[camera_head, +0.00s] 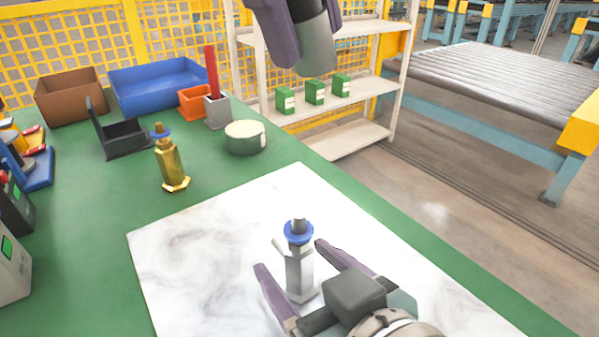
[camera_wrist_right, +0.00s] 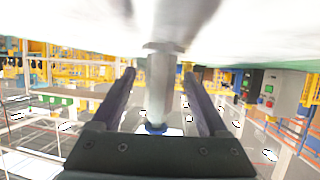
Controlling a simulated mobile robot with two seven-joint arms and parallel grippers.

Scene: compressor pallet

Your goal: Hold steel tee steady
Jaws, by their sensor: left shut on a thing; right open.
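The steel tee (camera_head: 300,273) stands upright on the white marbled mat (camera_head: 205,235). It has a blue ring near its top and a short side branch on its left. My right gripper (camera_head: 290,258) is open, with one purple finger on each side of the tee. The wrist view, which looks inverted, shows the tee (camera_wrist_right: 161,80) between the fingers (camera_wrist_right: 160,75), with gaps on both sides. My left gripper (camera_head: 305,55) is high at the top edge, well away from the tee, shut on a grey-green rounded thing, only partly visible and hard to identify.
A brass fitting (camera_head: 170,165) stands left of the mat on the green table (camera_head: 95,215). Behind it are a black holder (camera_head: 122,138), a round tin (camera_head: 245,138), a blue bin (camera_head: 155,88) and a brown bin (camera_head: 70,98). Devices line the left edge.

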